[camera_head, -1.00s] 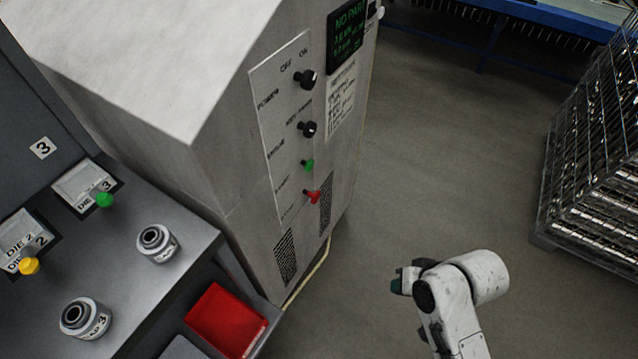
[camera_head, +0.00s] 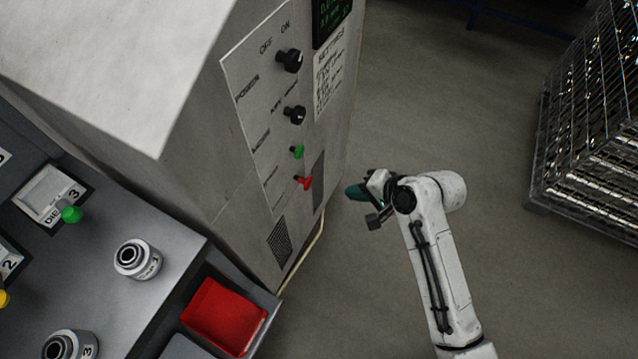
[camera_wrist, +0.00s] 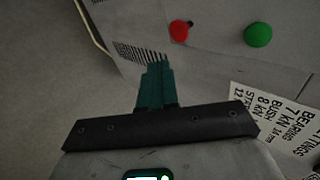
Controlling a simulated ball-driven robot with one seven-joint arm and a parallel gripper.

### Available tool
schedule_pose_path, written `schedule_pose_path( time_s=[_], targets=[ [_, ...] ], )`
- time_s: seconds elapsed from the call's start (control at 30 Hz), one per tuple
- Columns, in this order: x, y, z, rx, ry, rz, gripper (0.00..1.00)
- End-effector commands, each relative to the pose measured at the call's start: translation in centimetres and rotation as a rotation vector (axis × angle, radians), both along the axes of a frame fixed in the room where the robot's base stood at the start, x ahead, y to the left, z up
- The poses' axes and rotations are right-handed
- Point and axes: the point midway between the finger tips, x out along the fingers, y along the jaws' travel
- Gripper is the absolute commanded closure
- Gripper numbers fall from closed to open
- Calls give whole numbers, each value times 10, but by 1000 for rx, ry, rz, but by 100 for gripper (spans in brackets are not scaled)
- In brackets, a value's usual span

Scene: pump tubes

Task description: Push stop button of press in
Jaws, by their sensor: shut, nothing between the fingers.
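The red stop button (camera_head: 304,183) sticks out from the white control panel (camera_head: 262,120) on the press cabinet's side, just below the green button (camera_head: 297,151). My gripper (camera_head: 354,191) is to the right of the red button in the head view, apart from it. In the wrist view the red button (camera_wrist: 179,31) and the green button (camera_wrist: 258,35) show at the top, beyond and to the right of my fingertips (camera_wrist: 157,66). The teal fingers are shut together with nothing between them.
Two black knobs (camera_head: 290,61) sit higher on the panel. A vent grille (camera_head: 279,242) lies below it. A red bin (camera_head: 224,316) and a grey bench with die parts (camera_head: 137,259) are at left. A wire cage of metal parts (camera_head: 590,120) stands at right. Floor between is clear.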

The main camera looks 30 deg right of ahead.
Motion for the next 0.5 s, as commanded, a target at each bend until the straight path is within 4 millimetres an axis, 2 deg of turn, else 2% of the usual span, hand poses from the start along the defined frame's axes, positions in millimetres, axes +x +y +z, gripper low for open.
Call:
schedule_pose_path(
  time_s=[0.4,0.47,0.5],
  targets=[
    [48,29,-58,-1,1,3,100],
    [54,33,-66,-1,2,3,100],
    [61,37,-63,0,-2,3,100]
  ],
)
